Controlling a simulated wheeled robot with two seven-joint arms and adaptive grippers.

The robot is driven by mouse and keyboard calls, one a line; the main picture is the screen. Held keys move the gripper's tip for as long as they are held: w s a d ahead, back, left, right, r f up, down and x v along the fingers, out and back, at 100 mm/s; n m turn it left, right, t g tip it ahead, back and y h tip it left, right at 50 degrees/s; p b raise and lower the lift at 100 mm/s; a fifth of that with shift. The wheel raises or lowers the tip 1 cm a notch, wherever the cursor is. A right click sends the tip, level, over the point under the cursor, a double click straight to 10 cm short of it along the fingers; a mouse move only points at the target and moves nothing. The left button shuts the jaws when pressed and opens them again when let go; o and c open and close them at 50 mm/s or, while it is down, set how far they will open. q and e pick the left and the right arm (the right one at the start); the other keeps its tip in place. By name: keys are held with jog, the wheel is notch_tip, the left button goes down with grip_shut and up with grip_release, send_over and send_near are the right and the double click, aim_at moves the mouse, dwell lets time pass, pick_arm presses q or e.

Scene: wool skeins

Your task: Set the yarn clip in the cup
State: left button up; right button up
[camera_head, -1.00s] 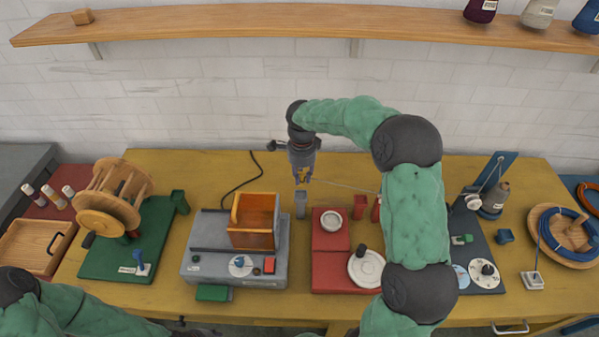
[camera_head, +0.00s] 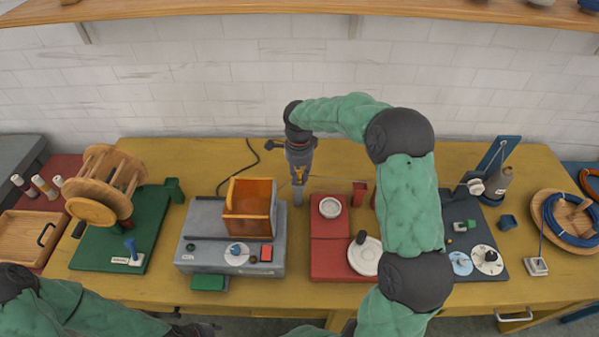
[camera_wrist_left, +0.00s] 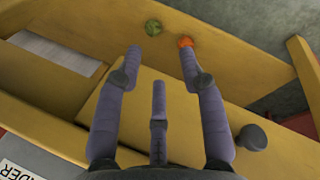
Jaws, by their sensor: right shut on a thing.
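My right gripper (camera_head: 299,172) is over the middle of the yellow table, pointing down. It is shut on a small yellow-orange piece that looks like the yarn clip (camera_head: 299,178); the fingers partly hide it. A thin thread runs from there to the right. A narrow grey cup (camera_head: 298,197) stands directly below, between the grey machine and the red unit. The clip is at or just above the cup's rim; I cannot tell whether it is inside. My left gripper (camera_wrist_left: 160,50) is open and empty in the left wrist view, low near the table's front.
The grey machine with an orange box (camera_head: 248,210) stands left of the cup. The red unit (camera_head: 329,240) with a white dial stands right of it. A wooden winder (camera_head: 103,187) stands far left.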

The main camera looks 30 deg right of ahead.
aim_at(299, 172)
jog(key=o, duration=1)
notch_tip(299, 172, up, 12)
jog(key=shift+a, duration=0.1)
